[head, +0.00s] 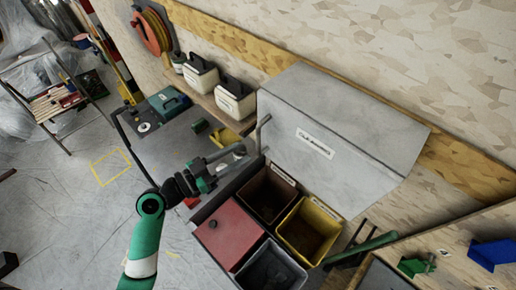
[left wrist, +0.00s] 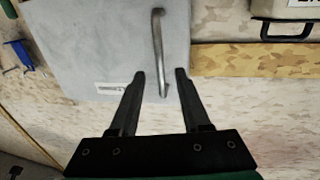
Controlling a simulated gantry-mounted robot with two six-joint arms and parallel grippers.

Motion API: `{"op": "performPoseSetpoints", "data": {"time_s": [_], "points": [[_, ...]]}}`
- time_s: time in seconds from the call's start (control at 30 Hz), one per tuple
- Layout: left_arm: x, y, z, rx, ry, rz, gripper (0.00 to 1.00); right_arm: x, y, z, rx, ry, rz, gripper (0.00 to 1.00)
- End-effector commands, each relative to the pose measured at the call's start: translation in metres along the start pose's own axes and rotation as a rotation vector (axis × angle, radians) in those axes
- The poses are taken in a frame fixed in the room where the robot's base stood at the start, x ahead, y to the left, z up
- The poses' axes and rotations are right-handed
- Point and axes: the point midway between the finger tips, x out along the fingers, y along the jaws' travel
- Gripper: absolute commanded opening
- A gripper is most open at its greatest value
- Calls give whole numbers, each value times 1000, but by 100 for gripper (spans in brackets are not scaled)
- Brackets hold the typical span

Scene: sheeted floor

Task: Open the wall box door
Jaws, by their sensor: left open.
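The wall box is a large grey box (head: 345,115) with a white label, mounted on the wall at the upper right of the head view. Its door (left wrist: 85,40) appears shut and fills the upper left of the left wrist view. A curved metal bar handle (head: 262,134) stands at the door's left edge; it also shows in the left wrist view (left wrist: 159,45). My left gripper (head: 238,154) is open just left of the handle in the head view. In the left wrist view the handle's lower end lies between the fingertips (left wrist: 160,74); contact cannot be told. My right gripper is not in view.
A red-lidded bin (head: 230,235), a yellow bin (head: 318,232) and dark bins stand below the box. White caddies (head: 234,98) sit on a shelf to its left. A green-and-black tool (head: 365,247) lies at lower right. Open floor is at left.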

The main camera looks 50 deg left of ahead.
Motion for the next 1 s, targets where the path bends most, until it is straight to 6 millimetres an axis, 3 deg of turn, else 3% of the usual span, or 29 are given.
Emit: {"op": "performPoseSetpoints", "data": {"time_s": [0.03, 0.3, 0.67, 0.93, 1.0], "points": [[14, 3, -11, 0, 0, 9, 47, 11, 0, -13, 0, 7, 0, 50], [63, 1, -8, 0, 0, 4, 47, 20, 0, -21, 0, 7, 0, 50], [72, 1, -6, 1, 0, 1, 47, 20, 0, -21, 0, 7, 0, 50], [72, 1, -6, 1, 0, 1, 0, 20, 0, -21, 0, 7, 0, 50], [72, 1, -6, 1, 0, 1, 0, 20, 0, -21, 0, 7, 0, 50]]}}
